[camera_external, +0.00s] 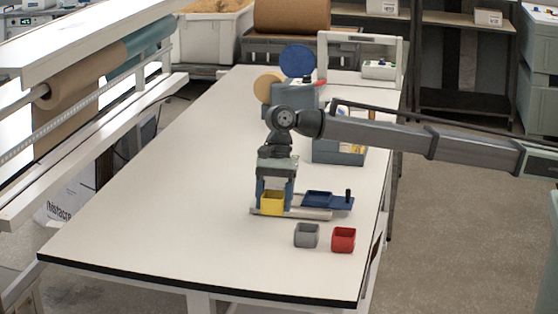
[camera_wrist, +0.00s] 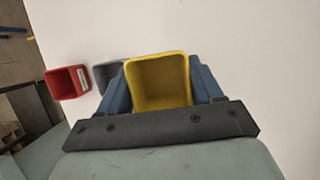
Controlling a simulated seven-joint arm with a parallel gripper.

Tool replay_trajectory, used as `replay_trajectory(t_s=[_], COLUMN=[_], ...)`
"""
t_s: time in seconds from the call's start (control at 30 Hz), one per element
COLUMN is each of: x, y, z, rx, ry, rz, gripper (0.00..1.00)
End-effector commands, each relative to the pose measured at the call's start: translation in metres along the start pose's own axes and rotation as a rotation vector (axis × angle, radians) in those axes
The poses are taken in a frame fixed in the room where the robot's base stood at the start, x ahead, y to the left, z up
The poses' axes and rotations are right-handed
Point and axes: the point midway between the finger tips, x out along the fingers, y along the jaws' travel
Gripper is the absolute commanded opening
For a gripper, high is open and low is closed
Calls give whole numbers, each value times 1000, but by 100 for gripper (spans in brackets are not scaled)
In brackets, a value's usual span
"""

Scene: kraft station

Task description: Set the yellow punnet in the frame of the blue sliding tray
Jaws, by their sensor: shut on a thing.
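The yellow punnet (camera_external: 272,203) is an open square box held upright between the blue fingers of my gripper (camera_external: 274,195). In the wrist view the yellow punnet (camera_wrist: 160,82) fills the space between both fingers of my gripper (camera_wrist: 160,90), and it looks empty. The blue sliding tray (camera_external: 318,199) with a black upright knob lies to the right of the punnet, on a light rail base (camera_external: 313,214). The punnet is over or at the left end of that base; I cannot tell whether it touches it. The tray is not seen in the wrist view.
A grey punnet (camera_external: 306,235) and a red punnet (camera_external: 343,239) stand in front of the tray; the red one also shows in the wrist view (camera_wrist: 67,83). A grey-blue bin (camera_external: 338,155) with items stands behind. The left of the white table (camera_external: 150,200) is clear.

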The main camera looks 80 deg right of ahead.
Motion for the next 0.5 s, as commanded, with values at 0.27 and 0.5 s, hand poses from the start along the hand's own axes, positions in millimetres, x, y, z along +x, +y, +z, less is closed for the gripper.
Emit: replay_trajectory(t_s=[0.27, 0.5], x=[-31, -59], y=[44, 74], z=[-44, -109], rx=[15, 21], ry=[0, 0], rz=[-6, -8], gripper=[36, 36])
